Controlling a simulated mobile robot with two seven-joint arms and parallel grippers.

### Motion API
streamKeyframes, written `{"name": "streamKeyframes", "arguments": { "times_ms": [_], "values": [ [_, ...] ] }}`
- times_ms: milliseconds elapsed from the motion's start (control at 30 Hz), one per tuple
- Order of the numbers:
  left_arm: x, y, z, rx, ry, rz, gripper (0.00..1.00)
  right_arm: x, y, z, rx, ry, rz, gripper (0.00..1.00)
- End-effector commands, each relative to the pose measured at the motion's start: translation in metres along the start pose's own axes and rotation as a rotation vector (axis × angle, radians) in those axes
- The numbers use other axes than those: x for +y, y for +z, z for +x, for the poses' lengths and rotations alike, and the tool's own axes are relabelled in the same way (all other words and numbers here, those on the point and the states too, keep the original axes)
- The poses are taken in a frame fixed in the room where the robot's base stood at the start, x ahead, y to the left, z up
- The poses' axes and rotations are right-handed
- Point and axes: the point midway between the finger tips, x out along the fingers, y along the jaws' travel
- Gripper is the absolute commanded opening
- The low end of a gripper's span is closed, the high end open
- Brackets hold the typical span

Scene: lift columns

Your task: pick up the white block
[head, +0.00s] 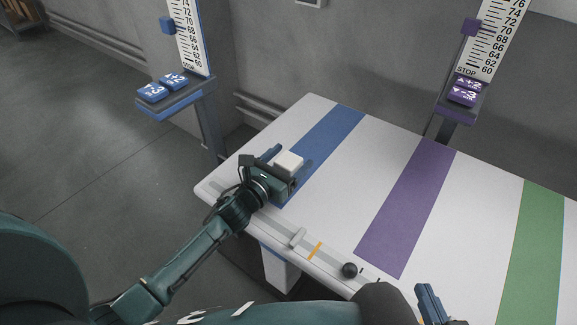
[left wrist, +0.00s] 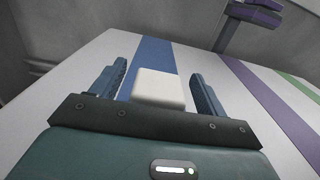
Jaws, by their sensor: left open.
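The white block (head: 289,162) is a small box at the blue stripe (head: 334,133) of the white table. In the left wrist view the white block (left wrist: 159,88) is between the two fingers, with a gap on each side. My left gripper (head: 290,160) is open around the block; it also shows in the left wrist view (left wrist: 157,85). The block's lower part is hidden behind the gripper body. My right gripper (head: 428,304) is only partly in view at the bottom of the head view, and its jaws cannot be made out.
The table (head: 375,158) also has a purple stripe (head: 408,205) and a green stripe (head: 535,250). A blue-marked column (head: 205,110) and a purple-marked column (head: 450,110) stand behind it. A black knob (head: 349,270) sits at the front edge. The tabletop between stripes is clear.

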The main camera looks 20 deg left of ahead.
Motion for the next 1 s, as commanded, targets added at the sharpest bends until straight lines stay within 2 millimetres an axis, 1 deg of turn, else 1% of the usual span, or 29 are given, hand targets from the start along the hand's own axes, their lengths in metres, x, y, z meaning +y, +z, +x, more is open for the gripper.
{"name": "streamKeyframes", "arguments": {
  "times_ms": [133, 1000],
  "values": [
    [-0.0001, -0.0001, -0.0003, 0.0, 0.0, -0.001, 0.74, 0.0001, -0.0007, -0.0005, 0.001, 0.001, 0.0, 0.0],
    [-0.0001, -0.0002, -0.0007, 0.0, -0.001, -0.001, 0.03, 0.0003, 0.0004, -0.0013, -0.004, 0.001, 0.001, 0.0]
  ]
}}
